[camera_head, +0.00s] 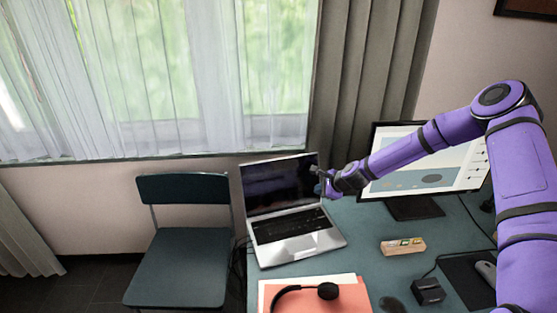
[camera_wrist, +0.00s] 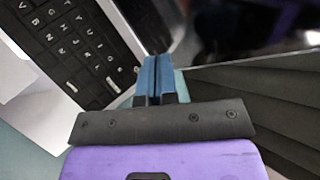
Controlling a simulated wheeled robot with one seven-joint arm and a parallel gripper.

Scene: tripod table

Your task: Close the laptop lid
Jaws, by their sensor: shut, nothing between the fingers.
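The silver laptop (camera_head: 297,243) stands on the desk with its lid (camera_head: 278,182) raised and its dark screen facing the keyboard. My gripper (camera_head: 318,180) is at the right edge of the raised lid in the head view; whether it touches the lid I cannot tell. In the wrist view, my gripper's blue fingers (camera_wrist: 154,72) are together with nothing between them. They point at the hinge area between the keyboard (camera_wrist: 70,48) and the dark screen (camera_wrist: 235,25).
The teal desk (camera_head: 365,240) also holds a monitor (camera_head: 425,155), a small wooden block (camera_head: 403,246), a black box (camera_head: 428,291), a mouse (camera_head: 486,271), and a headset (camera_head: 328,291) on orange paper (camera_head: 345,300). A chair (camera_head: 182,262) stands left of the desk.

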